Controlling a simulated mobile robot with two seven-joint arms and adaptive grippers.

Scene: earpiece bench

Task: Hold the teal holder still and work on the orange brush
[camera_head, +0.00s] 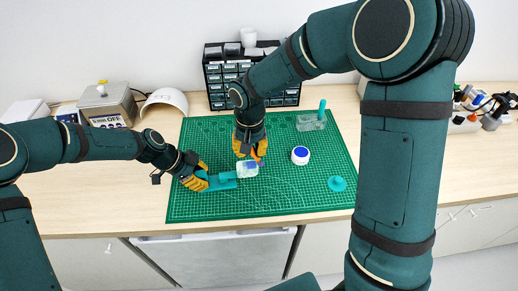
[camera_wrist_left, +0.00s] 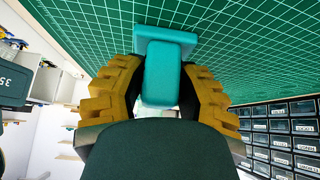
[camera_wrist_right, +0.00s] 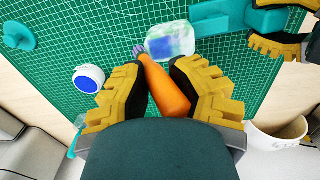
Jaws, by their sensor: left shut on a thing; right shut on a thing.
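The teal holder (camera_head: 222,181) lies low over the green mat, and its block fills the middle of the left wrist view (camera_wrist_left: 162,72). My left gripper (camera_head: 203,181) is shut on its near end. A pale clear piece with a blue and green patch (camera_head: 247,169) is at the holder's far end; it also shows in the right wrist view (camera_wrist_right: 172,41). My right gripper (camera_wrist_right: 158,80) is shut on the orange brush (camera_wrist_right: 167,92). The brush's purple-grey tip (camera_wrist_right: 138,52) points toward the mat, beside the clear piece. I cannot tell whether they touch.
A white round jar with a blue top (camera_head: 300,155) and a teal disc (camera_head: 337,184) sit on the green mat (camera_head: 285,197) to the right. A clear tray (camera_head: 309,123) with an upright teal piece (camera_head: 322,109) is behind. Dark drawers (camera_head: 215,87) stand at the back.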

